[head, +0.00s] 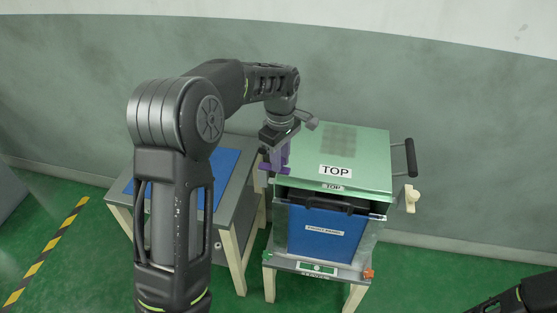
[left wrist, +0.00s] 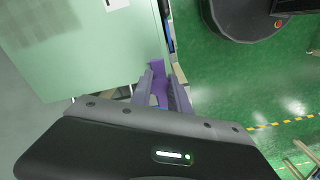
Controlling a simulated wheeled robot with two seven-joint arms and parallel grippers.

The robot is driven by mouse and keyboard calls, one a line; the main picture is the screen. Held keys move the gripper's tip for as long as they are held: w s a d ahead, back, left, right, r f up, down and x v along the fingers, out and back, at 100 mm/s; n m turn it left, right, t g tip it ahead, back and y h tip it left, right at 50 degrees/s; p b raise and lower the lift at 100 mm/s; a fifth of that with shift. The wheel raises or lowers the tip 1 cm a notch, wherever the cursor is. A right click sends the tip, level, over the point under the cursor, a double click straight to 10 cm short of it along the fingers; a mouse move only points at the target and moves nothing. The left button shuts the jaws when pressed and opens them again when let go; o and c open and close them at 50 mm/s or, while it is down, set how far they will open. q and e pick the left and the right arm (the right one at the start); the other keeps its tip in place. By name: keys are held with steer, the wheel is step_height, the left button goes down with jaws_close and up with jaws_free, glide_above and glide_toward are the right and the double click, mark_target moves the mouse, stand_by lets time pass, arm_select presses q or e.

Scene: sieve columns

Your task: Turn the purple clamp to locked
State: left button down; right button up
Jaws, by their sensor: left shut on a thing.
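The purple clamp (head: 284,156) is on the left side of the green-topped box marked TOP (head: 370,150). It also shows in the left wrist view (left wrist: 157,72), beside the edge of the green lid. My left gripper (head: 273,158) reaches down over the box's left edge and is shut on the purple clamp. In the left wrist view the two fingers (left wrist: 162,88) stand on either side of the purple piece. The gripper hides part of the clamp, so I cannot tell its exact turn. My right gripper is out of the picture.
The box has a blue front panel (head: 325,240), a black handle (head: 409,158) and a cream knob (head: 411,198) on its right. It stands on a small wooden-legged table. A grey table (head: 240,190) with a blue top patch stands close on the left. Part of my right arm shows bottom right.

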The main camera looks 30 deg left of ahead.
arm_select(q)
steer(key=shift+w+n, duration=0.25)
steer(key=shift+n, duration=0.15)
steer(key=c, duration=1.2)
jaws_free()
steer(key=shift+c, duration=0.2)
steer(key=shift+r, duration=0.1)
step_height(320, 180, up, 8)
steer(key=shift+f, duration=0.15)
steer(key=shift+s+f, duration=0.1)
